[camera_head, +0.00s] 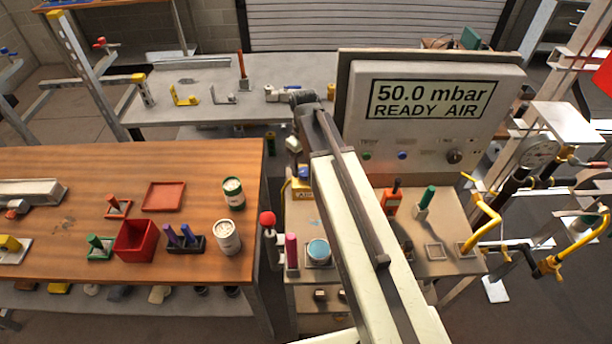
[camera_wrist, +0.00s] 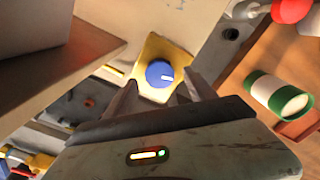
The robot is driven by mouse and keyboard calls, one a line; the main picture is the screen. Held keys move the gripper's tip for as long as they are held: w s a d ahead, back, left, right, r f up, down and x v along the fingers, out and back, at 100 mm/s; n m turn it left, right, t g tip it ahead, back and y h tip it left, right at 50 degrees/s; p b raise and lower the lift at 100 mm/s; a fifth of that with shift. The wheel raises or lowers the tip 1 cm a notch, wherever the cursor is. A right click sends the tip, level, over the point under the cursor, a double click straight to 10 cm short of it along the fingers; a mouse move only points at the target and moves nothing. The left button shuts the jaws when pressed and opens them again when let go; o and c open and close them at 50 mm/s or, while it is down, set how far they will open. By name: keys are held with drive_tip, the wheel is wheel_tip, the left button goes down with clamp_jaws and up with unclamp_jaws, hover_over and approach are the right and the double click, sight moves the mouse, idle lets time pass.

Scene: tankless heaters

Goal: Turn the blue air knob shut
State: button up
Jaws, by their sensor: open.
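The blue air knob (camera_wrist: 160,73) is round, with a short white mark toward its right side. It sits on a yellow mount (camera_wrist: 150,52) in the wrist view. My gripper (camera_wrist: 162,92) is open and empty, with one finger to the lower left of the knob and one to its lower right. The knob appears just beyond and between the fingertips; I cannot tell whether either finger touches it. In the head view the blue knob (camera_head: 304,173) shows small on its yellow mount (camera_head: 301,186), left of my arm.
A large panel (camera_head: 432,110) reading "50.0 mbar READY AIR" stands behind the bench, right of my arm. A red-balled lever (camera_head: 267,219) stands left of the knob. A wooden table (camera_head: 65,200) with bins and cans is farther left. Yellow pipes (camera_head: 485,225) are on the right.

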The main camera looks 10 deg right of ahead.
wheel_tip(320, 180, down, 2)
drive_tip(key=shift+f+b, duration=0.2)
drive_tip(key=shift+b, duration=0.3)
drive_tip(key=shift+r, duration=0.1)
